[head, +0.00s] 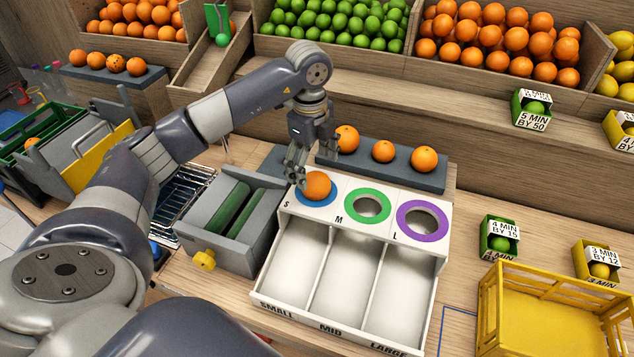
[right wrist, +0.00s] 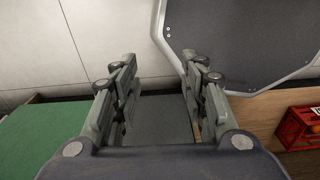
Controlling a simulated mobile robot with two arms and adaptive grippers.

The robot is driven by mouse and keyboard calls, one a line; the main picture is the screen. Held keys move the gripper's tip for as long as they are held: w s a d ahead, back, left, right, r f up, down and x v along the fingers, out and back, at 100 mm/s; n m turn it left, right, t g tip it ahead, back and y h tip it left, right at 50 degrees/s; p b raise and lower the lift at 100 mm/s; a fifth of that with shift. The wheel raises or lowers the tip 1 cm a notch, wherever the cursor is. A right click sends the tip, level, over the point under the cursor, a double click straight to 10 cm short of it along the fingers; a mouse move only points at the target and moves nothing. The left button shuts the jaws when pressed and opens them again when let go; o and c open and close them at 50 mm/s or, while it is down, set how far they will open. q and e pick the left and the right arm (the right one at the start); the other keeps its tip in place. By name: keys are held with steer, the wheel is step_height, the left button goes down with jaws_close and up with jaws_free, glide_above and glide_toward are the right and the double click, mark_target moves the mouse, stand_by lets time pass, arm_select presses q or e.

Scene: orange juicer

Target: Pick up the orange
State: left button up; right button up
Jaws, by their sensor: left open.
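An orange (head: 316,185) sits on the blue ring marked S of the white sorting box (head: 283,232) in the head view. My left gripper (head: 310,165) is open, its fingers just above and behind this orange. Whether a finger touches it is unclear. Several more oranges stand in a row on a grey tray (head: 401,169) behind the box, one of them (head: 346,139) close to the right of the gripper. My right gripper (right wrist: 160,95) shows in the right wrist view with its fingers apart and nothing between them.
The rings marked M (head: 368,205) and L (head: 422,221) are empty. A grey roller machine (head: 226,222) stands left of the box, and a yellow crate (head: 545,315) at the right front. Bins of oranges and limes line the back. A red crate (right wrist: 298,127) shows in the right wrist view.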

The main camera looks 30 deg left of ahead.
mark_target(314, 174)
arm_select(q)
steer(key=f+p, duration=0.2)
steer(key=f, duration=0.2)
steer(key=shift+d+f, duration=0.15)
steer(key=shift+d, duration=0.05)
steer(key=shift+f, duration=0.2)
steer(key=shift+c, duration=1.3)
steer(key=c, duration=0.9)
steer(key=shift+c, duration=0.8)
arm_select(e)
steer(key=r, duration=0.2)
steer(key=w, duration=0.1)
steer(key=shift+w+d+r, duration=0.1)
steer(key=shift+d+r, duration=0.15)
steer(key=shift+r, duration=0.15)
steer(key=shift+d, duration=0.1)
